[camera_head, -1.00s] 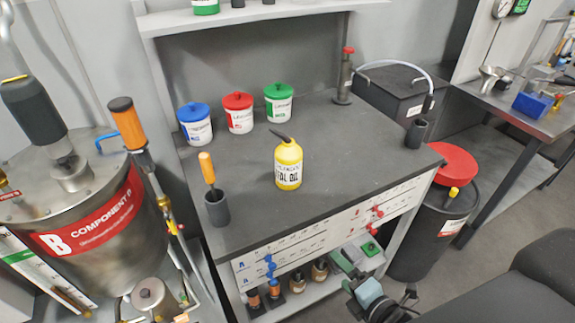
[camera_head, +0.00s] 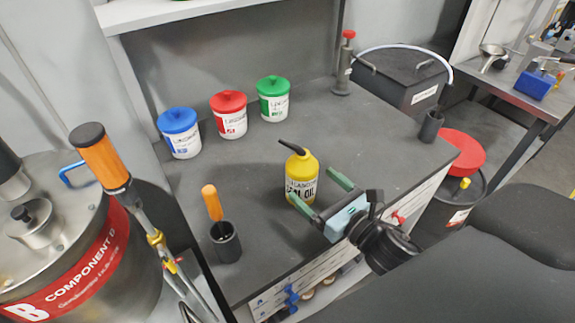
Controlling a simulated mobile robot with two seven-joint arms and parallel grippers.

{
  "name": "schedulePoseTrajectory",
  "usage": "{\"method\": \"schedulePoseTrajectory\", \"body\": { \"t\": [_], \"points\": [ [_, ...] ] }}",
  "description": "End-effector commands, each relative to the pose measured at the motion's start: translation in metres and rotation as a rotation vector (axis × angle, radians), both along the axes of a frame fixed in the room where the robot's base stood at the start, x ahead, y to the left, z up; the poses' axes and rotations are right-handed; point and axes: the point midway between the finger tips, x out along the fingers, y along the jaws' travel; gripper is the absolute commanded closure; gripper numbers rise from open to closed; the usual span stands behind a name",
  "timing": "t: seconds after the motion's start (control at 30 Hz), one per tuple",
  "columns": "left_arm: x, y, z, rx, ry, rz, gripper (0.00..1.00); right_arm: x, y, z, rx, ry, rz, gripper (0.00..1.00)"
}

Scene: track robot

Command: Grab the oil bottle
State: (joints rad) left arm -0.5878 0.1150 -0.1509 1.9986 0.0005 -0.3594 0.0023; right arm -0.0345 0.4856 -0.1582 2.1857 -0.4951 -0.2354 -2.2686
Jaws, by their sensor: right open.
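The yellow oil bottle (camera_head: 302,178) with a black spout stands upright on the dark grey bench top (camera_head: 240,175), near its front middle. My right gripper (camera_head: 319,188) reaches in from the lower right. Its green fingers are spread apart, one in front of the bottle's lower part and one to its right. The jaws point at the bottle and are not closed on it. I cannot tell whether a finger touches it. My left gripper is not in view.
White tubs with blue (camera_head: 180,133), red (camera_head: 229,115) and green (camera_head: 273,99) lids stand behind the bottle. A grey cup (camera_head: 226,243) with an orange-handled tool stands to the left. A red-topped dispenser (camera_head: 344,66) stands at the back. A small dark cup (camera_head: 431,127) is at the right.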

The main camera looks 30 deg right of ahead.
Motion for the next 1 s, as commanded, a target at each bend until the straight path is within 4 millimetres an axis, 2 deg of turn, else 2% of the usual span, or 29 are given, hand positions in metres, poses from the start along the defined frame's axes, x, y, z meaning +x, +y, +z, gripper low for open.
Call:
{"method": "schedulePoseTrajectory", "body": {
  "t": [0.17,0.3,0.47,0.7,1.0],
  "points": [
    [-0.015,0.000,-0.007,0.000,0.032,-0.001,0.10,0.000,0.000,-0.001,0.002,0.001,0.000,0.11],
    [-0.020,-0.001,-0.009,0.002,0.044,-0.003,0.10,0.009,0.001,0.000,0.003,0.000,-0.001,0.11],
    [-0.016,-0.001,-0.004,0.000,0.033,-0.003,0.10,0.023,0.005,0.001,0.002,-0.002,-0.001,0.11],
    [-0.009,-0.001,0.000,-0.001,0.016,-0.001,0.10,0.030,0.006,0.000,0.004,0.001,-0.001,0.11],
    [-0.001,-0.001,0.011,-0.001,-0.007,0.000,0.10,0.068,0.013,-0.001,0.005,-0.002,-0.001,0.11]
  ]
}}
